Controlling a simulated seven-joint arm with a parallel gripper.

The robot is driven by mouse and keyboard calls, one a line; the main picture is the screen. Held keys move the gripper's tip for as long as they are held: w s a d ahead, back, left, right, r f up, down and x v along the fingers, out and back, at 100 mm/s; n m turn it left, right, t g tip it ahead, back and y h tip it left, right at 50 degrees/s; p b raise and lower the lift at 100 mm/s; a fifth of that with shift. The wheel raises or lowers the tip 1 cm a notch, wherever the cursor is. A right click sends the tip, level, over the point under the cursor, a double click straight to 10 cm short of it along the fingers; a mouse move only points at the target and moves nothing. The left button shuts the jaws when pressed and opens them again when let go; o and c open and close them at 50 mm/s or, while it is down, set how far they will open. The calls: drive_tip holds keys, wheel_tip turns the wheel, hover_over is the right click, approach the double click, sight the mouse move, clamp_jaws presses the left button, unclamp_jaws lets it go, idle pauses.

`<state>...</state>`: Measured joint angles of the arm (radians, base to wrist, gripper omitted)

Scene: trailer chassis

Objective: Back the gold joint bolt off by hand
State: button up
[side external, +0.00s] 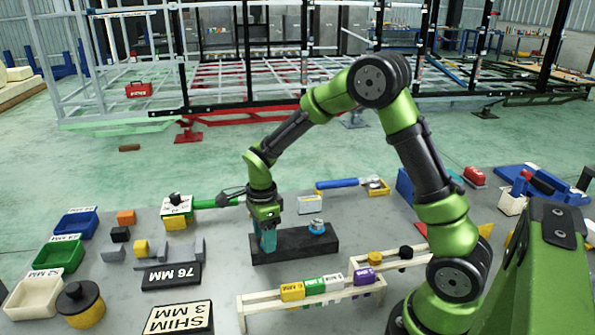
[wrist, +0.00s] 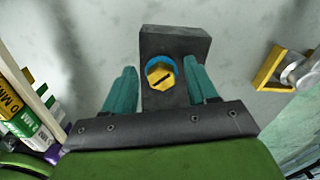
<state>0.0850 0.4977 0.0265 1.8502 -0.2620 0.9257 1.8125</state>
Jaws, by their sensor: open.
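The gold joint bolt (wrist: 160,74) shows in the wrist view as a hex head with a dark slot, with a blue ring (wrist: 154,61) around it. It sits on a dark block (wrist: 178,43), which also shows in the side view (side external: 290,250). My gripper (wrist: 160,80) is open, its teal fingers on either side of the bolt head with visible gaps. In the side view, my gripper (side external: 268,241) points down at the block's left end and the bolt cannot be made out there.
A blue and silver fitting (side external: 317,227) stands on the block's right half. A white rack (side external: 310,305) holds several coloured boxes in front. A yellow tray (side external: 378,187) lies behind right, beside a blue-handled tool (side external: 337,183). Bins and small blocks fill the left.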

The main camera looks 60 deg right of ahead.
drive_tip(key=c, duration=1.1)
drive_tip(key=shift+o, duration=0.2)
drive_tip(key=shift+n, duration=0.4)
